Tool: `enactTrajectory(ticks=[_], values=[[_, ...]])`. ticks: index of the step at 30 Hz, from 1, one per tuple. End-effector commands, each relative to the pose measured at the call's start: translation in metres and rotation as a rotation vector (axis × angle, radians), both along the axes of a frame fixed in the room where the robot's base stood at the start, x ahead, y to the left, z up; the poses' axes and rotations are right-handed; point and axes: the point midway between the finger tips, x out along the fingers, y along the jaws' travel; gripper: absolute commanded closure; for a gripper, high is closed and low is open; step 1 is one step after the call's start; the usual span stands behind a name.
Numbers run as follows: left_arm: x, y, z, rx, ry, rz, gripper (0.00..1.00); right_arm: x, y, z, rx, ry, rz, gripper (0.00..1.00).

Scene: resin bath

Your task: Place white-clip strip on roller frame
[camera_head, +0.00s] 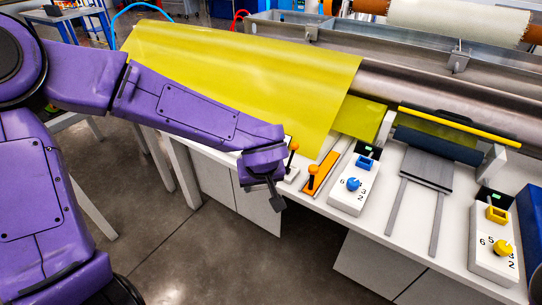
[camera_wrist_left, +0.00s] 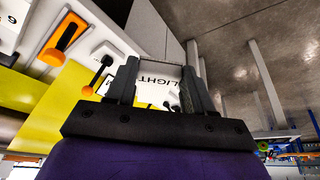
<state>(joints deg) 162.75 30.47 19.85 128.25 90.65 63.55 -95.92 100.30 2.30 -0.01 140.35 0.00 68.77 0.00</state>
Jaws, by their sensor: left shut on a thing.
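My left gripper (camera_head: 274,192) is low at the bench's front edge, beside the small levers. In the left wrist view its two dark fingers (camera_wrist_left: 162,78) stand apart, with a white surface lettered LIGHT (camera_wrist_left: 158,80) showing between them. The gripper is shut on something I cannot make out. A large yellow sheet (camera_head: 240,75) hangs over the bench behind my left arm. A smaller yellow strip (camera_head: 362,118) lies right of it. A frame with a dark roller (camera_head: 438,146) and a yellow bar (camera_head: 462,125) stands further right. I cannot make out a white clip.
An orange lever plate (camera_head: 318,178) lies close right of the gripper. White control boxes with a blue knob (camera_head: 353,184) and a yellow knob (camera_head: 503,247) stand along the front. Twin grey rails (camera_head: 437,222) run forward between them. Below the bench are white cabinets and open floor (camera_head: 220,255).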

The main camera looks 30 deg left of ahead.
Motion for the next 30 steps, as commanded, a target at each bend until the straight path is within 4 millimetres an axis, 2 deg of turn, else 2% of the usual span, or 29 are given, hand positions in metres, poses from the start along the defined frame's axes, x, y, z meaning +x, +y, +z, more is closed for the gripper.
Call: enactTrajectory(ticks=[9,13,15,20,25,30], values=[[0.083,0.032,-0.042,0.004,0.002,-0.020,0.77,-0.001,0.000,-0.004,0.000,0.002,0.000,1.00],[0.103,0.043,-0.074,0.004,0.004,-0.024,0.77,-0.001,0.000,-0.010,0.001,0.001,0.000,1.00],[0.111,0.047,-0.084,0.002,0.002,-0.024,0.77,-0.001,0.000,-0.011,0.001,0.001,0.000,1.00],[0.121,0.053,-0.096,0.002,0.000,-0.022,0.77,-0.001,0.000,-0.012,0.001,0.001,0.000,1.00],[0.123,0.055,-0.125,0.003,0.003,-0.024,0.77,-0.001,0.000,-0.018,0.001,0.001,0.000,1.00],[0.123,0.056,-0.129,0.001,-0.001,-0.022,0.77,0.000,0.000,-0.017,0.001,0.001,0.000,1.00]])
